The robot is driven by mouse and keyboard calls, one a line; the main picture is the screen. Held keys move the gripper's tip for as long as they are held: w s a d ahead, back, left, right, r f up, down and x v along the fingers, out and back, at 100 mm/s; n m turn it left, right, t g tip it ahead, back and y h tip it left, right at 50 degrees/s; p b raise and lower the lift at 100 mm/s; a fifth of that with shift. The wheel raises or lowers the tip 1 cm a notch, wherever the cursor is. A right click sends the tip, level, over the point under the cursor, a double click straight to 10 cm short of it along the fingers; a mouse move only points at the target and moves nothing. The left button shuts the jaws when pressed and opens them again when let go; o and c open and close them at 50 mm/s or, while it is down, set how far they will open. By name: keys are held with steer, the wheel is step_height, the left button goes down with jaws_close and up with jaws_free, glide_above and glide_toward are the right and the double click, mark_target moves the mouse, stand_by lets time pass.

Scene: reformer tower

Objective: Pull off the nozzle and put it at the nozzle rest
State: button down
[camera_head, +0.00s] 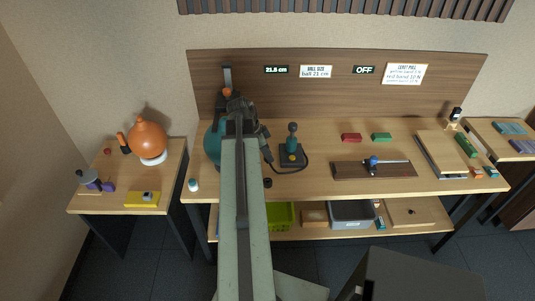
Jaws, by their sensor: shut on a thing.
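A teal ball (212,146) stands at the left end of the workbench, mostly hidden behind my arm. My gripper (240,106) is at the ball's upper right side; its jaws are small and dark here, and the thing they hold is hidden. A dark pump (291,152) with a teal top stands right of my arm. Its black hose (285,172) curves toward a dark piece (265,155) beside my arm, perhaps the nozzle end; I cannot tell whether it is in the ball. A small dark round item (267,182) near the front edge may be the nozzle rest; this is unclear.
An upright gauge (228,76) stands behind the ball. Displays read 21.5 cm (276,69) and OFF (364,70). An orange ball (146,137) sits on the left side table.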

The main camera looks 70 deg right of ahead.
steer(key=shift+f+b, duration=4.35)
steer(key=shift+f, duration=0.45)
steer(key=shift+f, duration=0.1)
steer(key=shift+f+b, duration=1.45)
steer(key=shift+b, duration=0.05)
steer(key=c, duration=1.1)
jaws_free()
steer(key=shift+r, duration=0.15)
steer(key=p+v, duration=0.7)
steer(key=shift+w+a+r, duration=0.1)
steer(key=shift+a+r, duration=0.05)
steer(key=shift+r, duration=0.2)
